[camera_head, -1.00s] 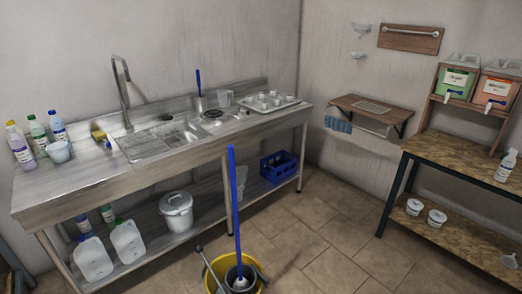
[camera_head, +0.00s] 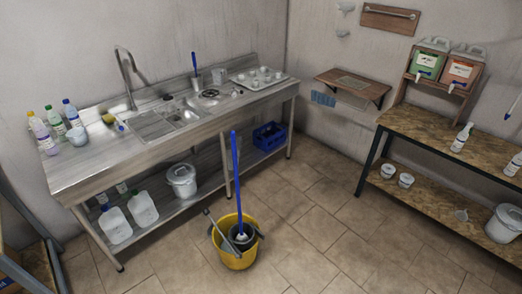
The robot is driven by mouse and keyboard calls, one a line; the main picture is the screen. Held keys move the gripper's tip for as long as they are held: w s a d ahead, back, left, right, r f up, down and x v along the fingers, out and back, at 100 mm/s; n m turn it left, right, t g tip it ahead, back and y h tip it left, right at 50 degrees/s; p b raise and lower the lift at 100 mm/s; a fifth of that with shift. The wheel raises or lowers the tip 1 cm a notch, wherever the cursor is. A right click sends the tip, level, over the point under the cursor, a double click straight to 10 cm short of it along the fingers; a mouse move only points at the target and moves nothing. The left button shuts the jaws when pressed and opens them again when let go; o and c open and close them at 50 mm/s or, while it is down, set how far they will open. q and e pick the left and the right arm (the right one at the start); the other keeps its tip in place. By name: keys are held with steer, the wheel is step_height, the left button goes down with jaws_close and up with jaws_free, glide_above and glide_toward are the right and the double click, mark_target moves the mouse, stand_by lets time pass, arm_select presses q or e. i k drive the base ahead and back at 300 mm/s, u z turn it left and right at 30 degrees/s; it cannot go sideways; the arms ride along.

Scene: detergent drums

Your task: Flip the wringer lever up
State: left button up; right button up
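The yellow mop bucket (camera_head: 236,258) stands on the tiled floor in front of the sink bench. A dark grey wringer (camera_head: 240,236) sits in its top. A grey bar, apparently the wringer lever (camera_head: 216,226), leans up and left from the bucket's left side. A mop with a blue handle (camera_head: 236,180) stands nearly upright in the wringer, its pale lower part (camera_head: 241,236) inside. Neither of my grippers shows in the head view.
A steel sink bench (camera_head: 110,166) runs along the back left wall, with bottles and jugs on and under it. A wood-topped shelf unit (camera_head: 440,136) stands at right. Open floor (camera_head: 330,230) lies between bucket and shelf. A blue crate (camera_head: 270,135) sits under the bench.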

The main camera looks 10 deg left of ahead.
mark_target(207, 211)
steer(key=z, duration=0.25)
steer(key=i, duration=0.85)
steer(key=u, duration=0.4)
